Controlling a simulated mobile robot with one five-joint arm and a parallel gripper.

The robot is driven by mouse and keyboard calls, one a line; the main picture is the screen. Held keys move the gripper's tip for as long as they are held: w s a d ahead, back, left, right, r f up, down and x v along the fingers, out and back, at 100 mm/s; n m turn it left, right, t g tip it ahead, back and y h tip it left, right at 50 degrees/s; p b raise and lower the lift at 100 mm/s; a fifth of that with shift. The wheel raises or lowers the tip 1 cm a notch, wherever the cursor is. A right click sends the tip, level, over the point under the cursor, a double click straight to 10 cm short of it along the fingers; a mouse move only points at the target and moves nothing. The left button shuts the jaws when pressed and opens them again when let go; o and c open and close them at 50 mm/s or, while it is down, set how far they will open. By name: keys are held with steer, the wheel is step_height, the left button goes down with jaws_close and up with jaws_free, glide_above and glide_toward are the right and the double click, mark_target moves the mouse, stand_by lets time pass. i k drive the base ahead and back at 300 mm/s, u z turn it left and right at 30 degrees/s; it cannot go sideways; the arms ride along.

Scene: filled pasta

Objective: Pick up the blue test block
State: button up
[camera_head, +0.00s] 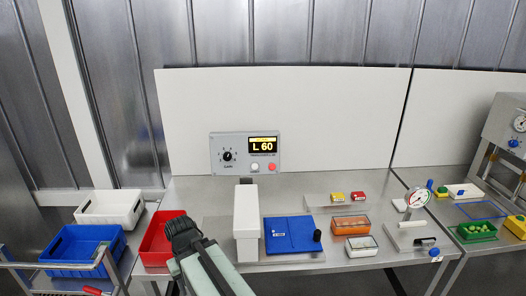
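I cannot clearly make out a separate blue test block in the head view. A yellow block (337,196) and a red block (357,195) sit on a low grey stand (315,203) at the back of the table, and the left part of that stand is bare. My gripper (179,224) is the dark end of my arm at the lower left, over or in front of the table's left edge by the red bin. Its fingers cannot be told apart, so its opening and anything in it are unclear.
A blue flat panel (288,234) with a black knob adjoins a white upright housing (246,222). Red (157,243), blue (83,250) and white bins (110,207) are left.

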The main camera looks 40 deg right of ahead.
mark_target(278, 230)
steer(key=z, duration=1.4)
steer(key=k, duration=1.7)
steer(key=u, duration=1.1)
steer(key=i, duration=1)
steer(key=z, duration=0.05)
